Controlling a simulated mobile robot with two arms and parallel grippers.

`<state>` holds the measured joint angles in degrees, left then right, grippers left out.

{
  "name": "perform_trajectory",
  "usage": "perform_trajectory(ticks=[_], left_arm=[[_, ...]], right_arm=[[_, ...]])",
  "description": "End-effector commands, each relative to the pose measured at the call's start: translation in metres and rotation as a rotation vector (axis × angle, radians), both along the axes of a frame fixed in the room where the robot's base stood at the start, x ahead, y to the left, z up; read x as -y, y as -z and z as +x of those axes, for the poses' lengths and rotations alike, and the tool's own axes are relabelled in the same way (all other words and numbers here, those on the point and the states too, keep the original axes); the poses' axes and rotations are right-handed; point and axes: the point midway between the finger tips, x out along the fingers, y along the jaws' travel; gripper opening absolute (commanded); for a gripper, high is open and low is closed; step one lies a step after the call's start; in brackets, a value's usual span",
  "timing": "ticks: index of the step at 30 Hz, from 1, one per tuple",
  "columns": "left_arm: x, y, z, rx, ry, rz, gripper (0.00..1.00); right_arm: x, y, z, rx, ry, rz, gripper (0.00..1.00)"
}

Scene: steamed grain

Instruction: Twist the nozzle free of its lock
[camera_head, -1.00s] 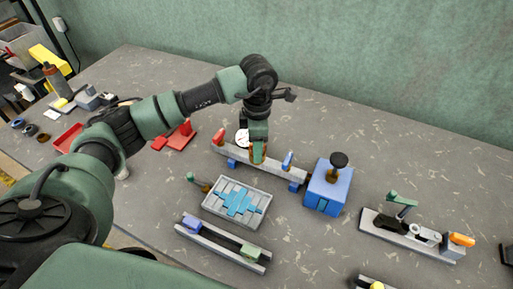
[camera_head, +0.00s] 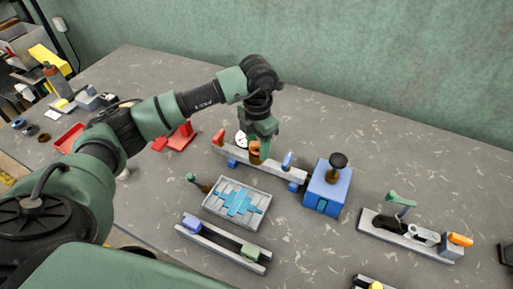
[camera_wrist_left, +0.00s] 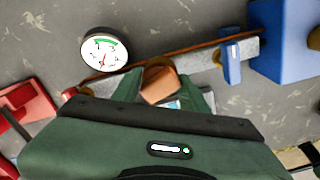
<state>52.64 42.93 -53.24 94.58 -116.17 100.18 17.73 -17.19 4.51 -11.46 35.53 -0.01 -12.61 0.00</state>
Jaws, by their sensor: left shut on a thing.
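My left gripper (camera_head: 258,150) is over the middle of a long grey bar fixture (camera_head: 278,171) on the table. It is shut on a copper-brown piece that looks like the nozzle (camera_head: 254,148). In the left wrist view the nozzle (camera_wrist_left: 160,85) sits between the green fingers, beside the grey bar (camera_wrist_left: 205,57). The bar has a red piece (camera_head: 219,136) at its left end and a blue upright piece (camera_head: 287,160) toward its right. The nozzle's lower part and its lock are hidden by the gripper. My right gripper is not in view.
A white-faced gauge (camera_wrist_left: 105,51) stands just behind the bar. A blue box with a dark knob (camera_head: 328,189) stands close to the bar's right end. A grey tray with blue pieces (camera_head: 263,207) lies in front. A red stand (camera_head: 180,139) is to the left.

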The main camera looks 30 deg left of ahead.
Motion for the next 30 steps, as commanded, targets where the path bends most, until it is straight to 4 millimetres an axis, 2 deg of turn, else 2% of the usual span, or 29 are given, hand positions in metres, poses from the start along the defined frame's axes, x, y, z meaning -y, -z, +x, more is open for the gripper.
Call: perform_trajectory(ticks=[7, 15, 18, 27, 30], left_arm=[[0.001, 0.001, -0.001, -0.004, -0.060, -0.001, 0.08], [0.000, 0.000, -0.002, -0.006, -0.453, -0.001, 0.08], [-0.001, 0.001, -0.002, -0.005, -0.529, -0.001, 0.08], [-0.001, 0.001, -0.002, -0.004, -0.556, 0.001, 0.08], [-0.001, 0.001, -0.002, -0.005, -0.638, 0.001, 0.09]], right_arm=[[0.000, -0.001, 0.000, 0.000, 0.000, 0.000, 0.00], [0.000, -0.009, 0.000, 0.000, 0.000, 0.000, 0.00], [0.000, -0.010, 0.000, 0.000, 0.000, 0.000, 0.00], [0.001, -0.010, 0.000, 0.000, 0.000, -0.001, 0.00], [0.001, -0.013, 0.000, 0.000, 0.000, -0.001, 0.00]])
